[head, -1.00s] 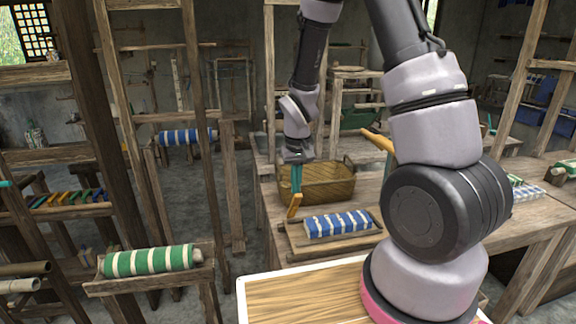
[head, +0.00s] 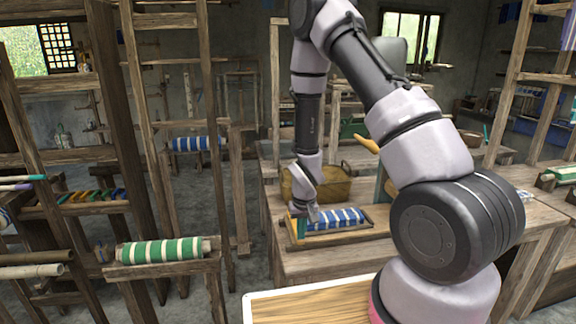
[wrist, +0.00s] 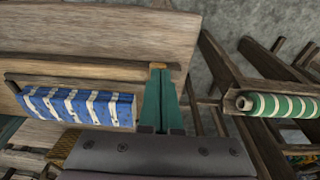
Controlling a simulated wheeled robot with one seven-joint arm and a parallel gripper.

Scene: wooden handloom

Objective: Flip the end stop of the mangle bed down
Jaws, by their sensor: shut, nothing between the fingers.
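The mangle bed is a long wooden tray (head: 345,236) on the table, holding a roll of blue and white striped cloth (head: 335,218). In the wrist view the bed (wrist: 90,60) runs across the picture, with the cloth roll (wrist: 80,106) left of my fingers. My gripper (head: 301,233) is at the bed's left end, teal fingers pointing down. In the wrist view my gripper (wrist: 160,72) is shut and empty. A small orange piece, apparently the end stop (wrist: 158,66), shows at the fingertips, mostly hidden; I cannot tell its tilt or whether they touch.
A wicker basket (head: 325,185) stands behind the bed. A green and white cloth roll (head: 160,250) lies on a wooden stand at the left, with floor between it and the table. Upright loom posts (head: 215,130) stand at the left.

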